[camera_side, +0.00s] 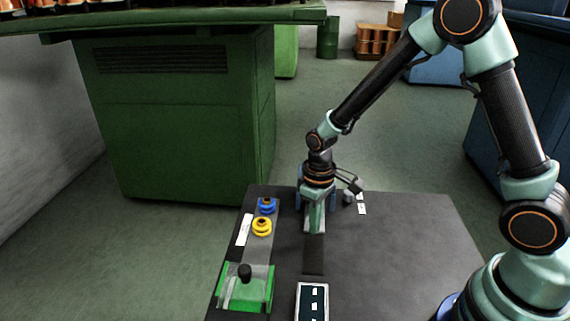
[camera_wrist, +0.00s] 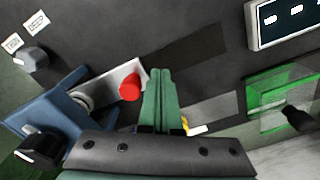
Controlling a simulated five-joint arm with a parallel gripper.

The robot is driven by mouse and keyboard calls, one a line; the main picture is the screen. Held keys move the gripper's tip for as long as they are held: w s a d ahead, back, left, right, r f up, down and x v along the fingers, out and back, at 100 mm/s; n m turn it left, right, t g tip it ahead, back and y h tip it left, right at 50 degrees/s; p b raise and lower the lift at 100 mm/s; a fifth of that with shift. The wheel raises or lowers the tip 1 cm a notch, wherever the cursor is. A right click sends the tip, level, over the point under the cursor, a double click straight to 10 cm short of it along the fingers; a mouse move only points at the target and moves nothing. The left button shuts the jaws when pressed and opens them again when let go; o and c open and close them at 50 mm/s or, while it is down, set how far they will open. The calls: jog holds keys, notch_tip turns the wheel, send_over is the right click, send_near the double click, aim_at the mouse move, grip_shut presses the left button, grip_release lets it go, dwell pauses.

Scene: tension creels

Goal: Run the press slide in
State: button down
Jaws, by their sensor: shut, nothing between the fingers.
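In the wrist view, a pale slide plate (camera_wrist: 110,92) with a red knob (camera_wrist: 131,87) runs out from a blue fixture (camera_wrist: 58,108); it looks like the press slide. My gripper (camera_wrist: 160,75) is shut and empty, its green fingers together just right of the red knob. I cannot tell whether they touch it. In the side view my gripper (camera_side: 315,228) points down, low over the table, and hides most of the blue fixture (camera_side: 332,198) and the red knob.
A green base with a black knob (camera_side: 245,272) stands front left. Blue (camera_side: 267,205) and yellow (camera_side: 262,227) spools stand behind it. A display panel (camera_side: 312,304) lies at the front. A grey dial (camera_wrist: 33,60) sits beside two labels. The table's right side is clear.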

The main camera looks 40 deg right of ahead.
notch_tip(320, 180, up, 7)
dwell(0.8)
jog(key=shift+f, duration=0.15)
jog(key=s+d+r+m+t, duration=0.1)
jog(key=s+d+r+t, duration=0.1)
jog(key=s+r, duration=0.2)
jog(key=s+d+r+m+t, duration=0.2)
jog(key=s+r, duration=0.3)
jog(key=r, duration=0.6)
jog(key=shift+s+d+r+t, duration=0.15)
jog(key=shift+s+d+t, duration=0.1)
jog(key=shift+t, duration=0.55)
dwell(0.5)
